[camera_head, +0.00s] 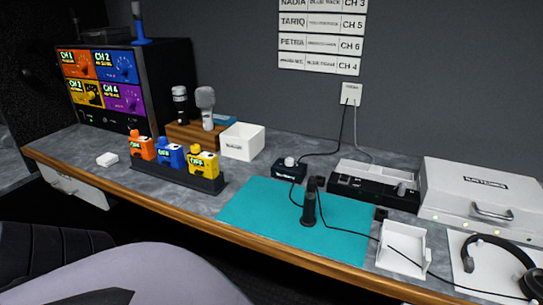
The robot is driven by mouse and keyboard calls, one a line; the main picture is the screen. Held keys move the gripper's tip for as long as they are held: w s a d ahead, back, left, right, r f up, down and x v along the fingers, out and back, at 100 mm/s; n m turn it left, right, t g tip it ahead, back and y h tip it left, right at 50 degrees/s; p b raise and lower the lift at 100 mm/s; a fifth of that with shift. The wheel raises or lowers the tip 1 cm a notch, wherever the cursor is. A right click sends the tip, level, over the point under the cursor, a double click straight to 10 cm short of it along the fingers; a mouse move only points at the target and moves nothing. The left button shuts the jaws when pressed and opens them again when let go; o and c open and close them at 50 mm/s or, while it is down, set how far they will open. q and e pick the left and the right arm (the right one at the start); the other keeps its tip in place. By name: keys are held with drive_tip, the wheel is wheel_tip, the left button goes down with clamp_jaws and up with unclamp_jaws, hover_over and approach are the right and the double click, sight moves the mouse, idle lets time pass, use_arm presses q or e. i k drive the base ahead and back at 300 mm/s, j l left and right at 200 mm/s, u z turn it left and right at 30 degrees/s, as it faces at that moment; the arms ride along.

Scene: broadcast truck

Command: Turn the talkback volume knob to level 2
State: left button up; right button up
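A small dark box (290,172) stands at the back edge of the teal mat, with a pale round knob (289,161) on top. The lettering on its front is too small to read, so I cannot tell whether this is the talkback knob or what level it points to. A black cable runs from it up to the wall plate. To its right is a wider black unit (360,190) with a light grey top and a small grey part at its right end. Neither of my grippers is in view.
A teal mat (255,208) carries an upright black microphone-like item (309,207) with a cable. Orange, blue and yellow packs (171,156) stand in a dark rack at left. A white tray (403,262), headset (525,280) and white case (480,190) are at right.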

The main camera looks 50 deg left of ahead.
sight(290, 161)
drive_tip(key=j+u, duration=0.1)
drive_tip(key=u, duration=0.85)
drive_tip(key=j+u, duration=0.1)
drive_tip(key=u, duration=0.35)
drive_tip(key=l+z, duration=0.1)
drive_tip(key=z, duration=0.3)
